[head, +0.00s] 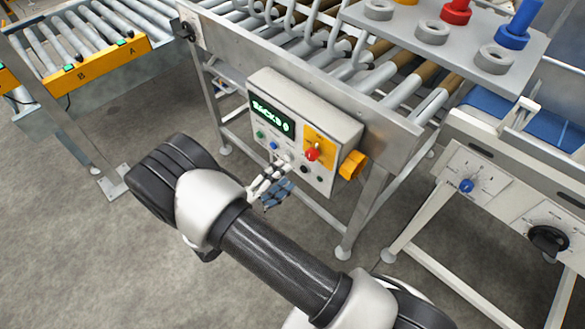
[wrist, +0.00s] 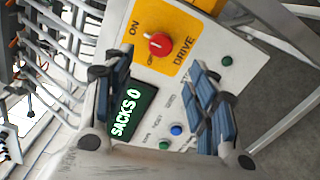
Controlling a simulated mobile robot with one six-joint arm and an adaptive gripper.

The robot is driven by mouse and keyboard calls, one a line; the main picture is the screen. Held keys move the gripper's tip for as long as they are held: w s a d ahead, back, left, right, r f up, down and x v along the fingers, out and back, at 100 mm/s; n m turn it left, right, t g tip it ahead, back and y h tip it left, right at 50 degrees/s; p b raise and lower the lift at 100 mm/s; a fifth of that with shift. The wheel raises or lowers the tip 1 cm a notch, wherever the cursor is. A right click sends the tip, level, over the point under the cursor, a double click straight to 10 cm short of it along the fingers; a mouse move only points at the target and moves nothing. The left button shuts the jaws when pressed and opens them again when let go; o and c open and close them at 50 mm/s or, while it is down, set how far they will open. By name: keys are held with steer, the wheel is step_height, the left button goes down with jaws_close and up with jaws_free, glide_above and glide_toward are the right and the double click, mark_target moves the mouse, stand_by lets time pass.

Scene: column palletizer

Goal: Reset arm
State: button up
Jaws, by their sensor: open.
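My gripper (head: 272,187) is in front of the lower part of the control box (head: 338,130), with my arm reaching up from the bottom of the head view. In the wrist view my gripper (wrist: 165,95) has its two blue-padded fingers spread wide with nothing between them. Behind the fingers are the red drive switch (wrist: 160,44) on a yellow plate, the green display (wrist: 135,108) reading "SACKS 0", and a blue button (wrist: 176,130). The red switch also shows in the head view (head: 312,152). I cannot tell whether the fingers touch the panel.
The roller conveyor frame (head: 400,122) stands above and behind. Floor at left (head: 60,200) is clear.

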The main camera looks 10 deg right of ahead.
steer(key=shift+s+a, duration=0.2)
steer(key=shift+a, duration=0.05)
stand_by(0.4)
steer(key=s+d+r+m+g+y, duration=0.2)
steer(key=s+d+r+m+g, duration=0.3)
steer(key=r, duration=0.3)
steer(key=s+d+r+m+g+y, duration=0.2)
steer(key=s+d+r+g, duration=0.2)
steer(key=d+r+g, duration=0.3)
steer(key=s+a+r+m+t+y, duration=0.2)
steer(key=s+r+t+y, duration=0.4)
steer(key=s+r+y, duration=0.4)
steer(key=shift+s+a+r+m+y, duration=0.3)
steer(key=shift+s+r, duration=0.15)
steer(key=shift+s, duration=0.7)
steer(key=shift+c, duration=0.3)
